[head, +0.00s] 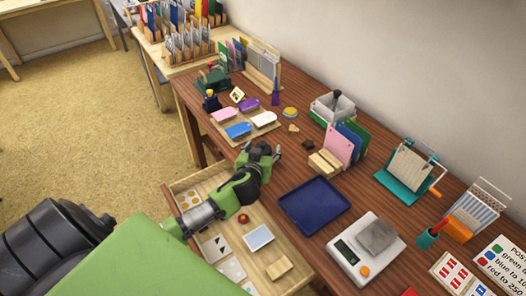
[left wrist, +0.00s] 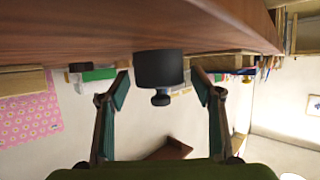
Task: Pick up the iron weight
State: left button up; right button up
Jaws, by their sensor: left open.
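The iron weight (left wrist: 159,70) is a dark, short cylinder with a small knob, seen upside down in the left wrist view. It stands on the wooden table, ahead of my left gripper and between its two fingers in the picture. Both fingers are spread, with a gap on each side of the weight. My right gripper is not in view.
A blue tray (head: 314,205) and a scale (head: 346,262) with a grey block (head: 377,236) are to the right. The open drawer (head: 204,180) holds small items.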

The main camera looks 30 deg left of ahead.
pick_arm(q)
jog(key=shift+w, duration=0.2)
jog(key=c, duration=1.6)
jog(key=shift+a+r, duration=0.1)
grip_shut()
jog(key=shift+w+r, duration=0.1)
jog(key=shift+r, duration=0.05)
